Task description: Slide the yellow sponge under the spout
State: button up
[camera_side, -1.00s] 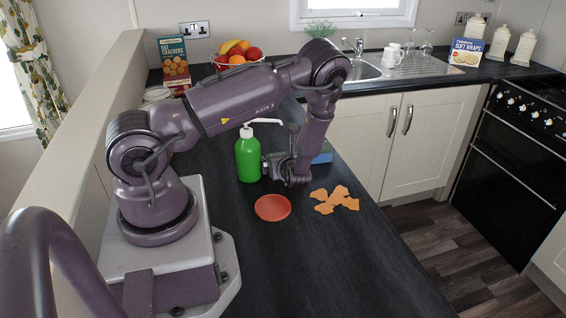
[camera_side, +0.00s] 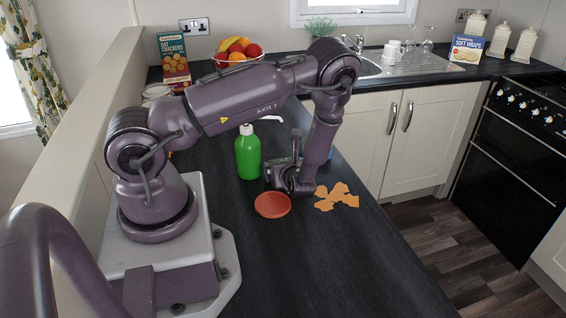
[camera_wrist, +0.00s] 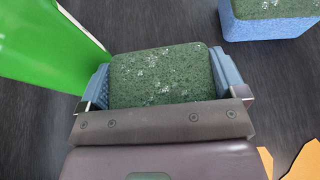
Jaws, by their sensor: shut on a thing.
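My gripper (camera_wrist: 162,80) is shut on a sponge (camera_wrist: 165,72) with a speckled green scouring top. The sponge's body colour is hidden from both cameras. In the side view my gripper (camera_side: 284,176) is low over the dark worktop, right of the green pump bottle (camera_side: 247,156), and the sponge is mostly hidden there. The bottle stands upright; its white spout (camera_side: 270,118) points right, partly hidden by my arm. In the wrist view the bottle (camera_wrist: 50,40) is close to the left finger; touching or apart I cannot tell.
A second sponge (camera_wrist: 265,28), blue with a green top, lies at upper right in the wrist view. A red disc (camera_side: 272,205) lies just in front of my gripper, and orange peel-like pieces (camera_side: 338,197) to its right. The front worktop (camera_side: 330,265) is clear.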

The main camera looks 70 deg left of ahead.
jog(key=shift+d, duration=0.35)
jog(key=o, duration=0.6)
jog(key=shift+d, duration=0.1)
jog(key=v, duration=1.2)
jog(key=shift+s+d+r, duration=0.15)
jog(key=shift+d, duration=0.25)
